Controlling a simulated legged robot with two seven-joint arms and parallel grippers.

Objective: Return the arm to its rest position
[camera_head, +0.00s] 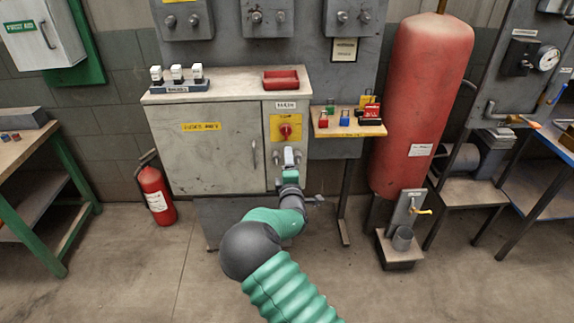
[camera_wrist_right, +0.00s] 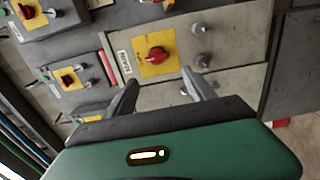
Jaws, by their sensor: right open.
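My right arm (camera_head: 285,285) comes in from the bottom of the head view and reaches towards the grey cabinet (camera_head: 205,160). My right gripper (camera_head: 289,158) is in front of the cabinet, just below the red rotary switch (camera_head: 286,131) on its yellow plate. In the right wrist view the gripper (camera_wrist_right: 160,80) is open, with nothing between its fingers. The red switch (camera_wrist_right: 158,54) shows beyond and above the fingertips, apart from them. My left gripper is not in view.
A small shelf (camera_head: 325,130) with coloured padlocks is right of the cabinet, beside a large red tank (camera_head: 418,100). A red fire extinguisher (camera_head: 155,193) stands left. Workbenches stand at both sides. The floor (camera_head: 150,275) in front is clear.

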